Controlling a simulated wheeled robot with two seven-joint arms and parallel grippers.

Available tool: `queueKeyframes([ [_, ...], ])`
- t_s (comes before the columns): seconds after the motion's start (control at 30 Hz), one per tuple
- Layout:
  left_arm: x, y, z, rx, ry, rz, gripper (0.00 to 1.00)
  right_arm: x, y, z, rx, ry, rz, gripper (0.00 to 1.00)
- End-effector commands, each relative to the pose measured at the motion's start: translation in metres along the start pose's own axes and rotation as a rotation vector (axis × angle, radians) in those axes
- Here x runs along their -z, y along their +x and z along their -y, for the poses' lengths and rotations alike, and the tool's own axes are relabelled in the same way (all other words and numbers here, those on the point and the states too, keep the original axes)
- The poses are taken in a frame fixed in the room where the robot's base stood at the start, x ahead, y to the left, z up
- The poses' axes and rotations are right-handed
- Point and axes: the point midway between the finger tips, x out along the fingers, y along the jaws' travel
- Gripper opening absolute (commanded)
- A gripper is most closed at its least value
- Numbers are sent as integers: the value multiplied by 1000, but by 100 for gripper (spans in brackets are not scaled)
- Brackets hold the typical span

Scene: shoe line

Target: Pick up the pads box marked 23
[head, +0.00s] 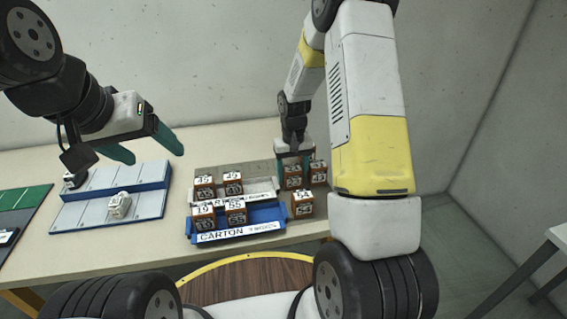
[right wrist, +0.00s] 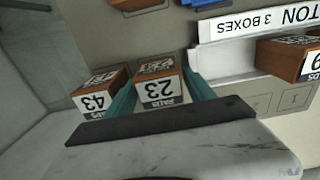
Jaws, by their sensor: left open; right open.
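The pads box marked 23 (right wrist: 160,85) is a small brown box with a white label, upside down in the right wrist view. In the head view it appears to be the box (head: 293,178) under my right gripper (head: 293,158). The right gripper is open, its teal fingers on either side of the box; the wrist view also shows the gripper (right wrist: 161,95). I cannot tell if the fingers touch it. My left gripper (head: 150,152) is open and empty above the grey and blue tray at left.
Another box (head: 302,204) stands in front. A white carton tray (head: 262,190) and a blue carton tray (head: 265,222) hold boxes.

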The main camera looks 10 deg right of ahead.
Motion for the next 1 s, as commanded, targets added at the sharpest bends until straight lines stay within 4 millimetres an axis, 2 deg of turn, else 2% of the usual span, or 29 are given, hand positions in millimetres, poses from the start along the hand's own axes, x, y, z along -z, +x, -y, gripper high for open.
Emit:
queueKeyframes([
  [0.07, 0, 0, 0, 0, 0, 0, 73, 0, 0, 0, 0, 0, 0, 61],
  [0.3, 0, 0, 0, 0, 0, 0, 73, 0, 0, 0, 0, 0, 0, 14],
  [0.33, 0, 0, 0, 0, 0, 0, 73, 0, 0, 0, 0, 0, 0, 9],
  [0.57, 0, 0, 0, 0, 0, 0, 73, 0, -2, 0, 0, 0, -1, 9],
  [0.67, 0, 0, 0, 0, 0, 0, 73, 1, -11, 0, 0, 1, -3, 9],
  [1.0, 0, 0, 0, 0, 0, 0, 73, 1, -76, 0, 0, 1, -3, 9],
])
